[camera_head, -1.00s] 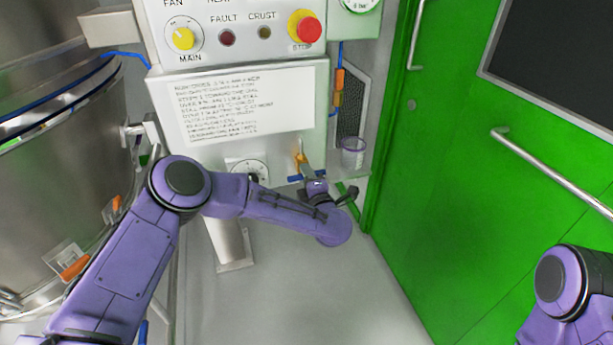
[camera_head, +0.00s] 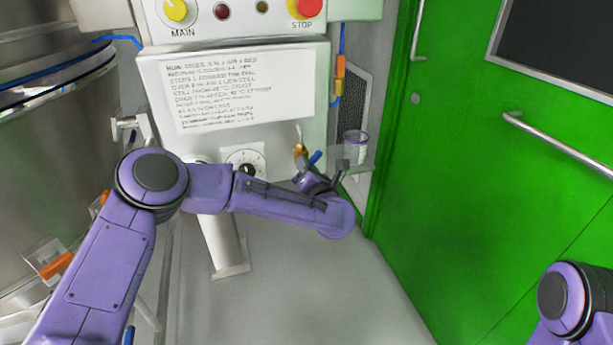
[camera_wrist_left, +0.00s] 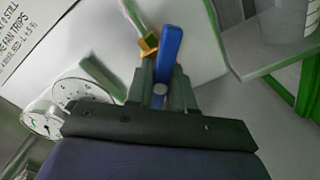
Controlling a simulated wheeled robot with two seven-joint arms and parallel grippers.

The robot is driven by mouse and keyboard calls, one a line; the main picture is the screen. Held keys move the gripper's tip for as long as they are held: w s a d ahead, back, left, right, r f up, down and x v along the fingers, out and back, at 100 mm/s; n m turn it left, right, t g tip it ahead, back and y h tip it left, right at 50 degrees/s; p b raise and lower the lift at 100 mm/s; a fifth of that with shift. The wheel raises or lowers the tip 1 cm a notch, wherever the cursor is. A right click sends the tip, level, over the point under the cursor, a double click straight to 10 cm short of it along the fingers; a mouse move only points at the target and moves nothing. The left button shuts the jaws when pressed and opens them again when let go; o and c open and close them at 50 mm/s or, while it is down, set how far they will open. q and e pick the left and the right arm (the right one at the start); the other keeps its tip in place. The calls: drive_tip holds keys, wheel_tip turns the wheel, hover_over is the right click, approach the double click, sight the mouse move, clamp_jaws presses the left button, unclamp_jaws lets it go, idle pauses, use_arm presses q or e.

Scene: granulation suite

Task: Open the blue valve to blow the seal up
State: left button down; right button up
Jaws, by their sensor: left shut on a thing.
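The blue valve lever (camera_head: 315,157) is on a brass valve body (camera_head: 299,150) at the lower right of the white control panel. It points up and to the right in the head view. My left gripper (camera_head: 318,178) is shut on this lever. In the left wrist view the blue lever (camera_wrist_left: 169,48) stands between the grey fingers (camera_wrist_left: 157,85), with the brass fitting (camera_wrist_left: 148,46) just left of it. The fingers hide part of the lever. My right gripper is out of view; only part of my right arm shows at the lower right.
A dial (camera_head: 245,160) sits left of the valve. A clear cup (camera_head: 355,147) stands on a small shelf to its right. A printed sheet (camera_head: 240,90) and the red stop button (camera_head: 305,8) are above. A green door (camera_head: 450,180) fills the right; a steel vessel (camera_head: 50,170) stands left.

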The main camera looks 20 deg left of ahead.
use_arm(q)
drive_tip(key=n+b, duration=0.1)
drive_tip(key=b, duration=0.1)
drive_tip(key=n+b, duration=0.1)
drive_tip(key=n, duration=0.1)
drive_tip(key=n+b, duration=0.2)
drive_tip(key=shift+f+b, duration=0.35)
drive_tip(key=shift+r+n+b, duration=0.2)
drive_tip(key=shift+n+b, duration=1.35)
drive_tip(key=shift+n, duration=0.15)
drive_tip(key=c, duration=1)
unclamp_jaws()
drive_tip(key=shift+r, duration=0.1)
drive_tip(key=p+v, duration=0.1)
drive_tip(key=v, duration=0.9)
drive_tip(key=shift+s+d, duration=0.2)
drive_tip(key=shift+s, duration=0.1)
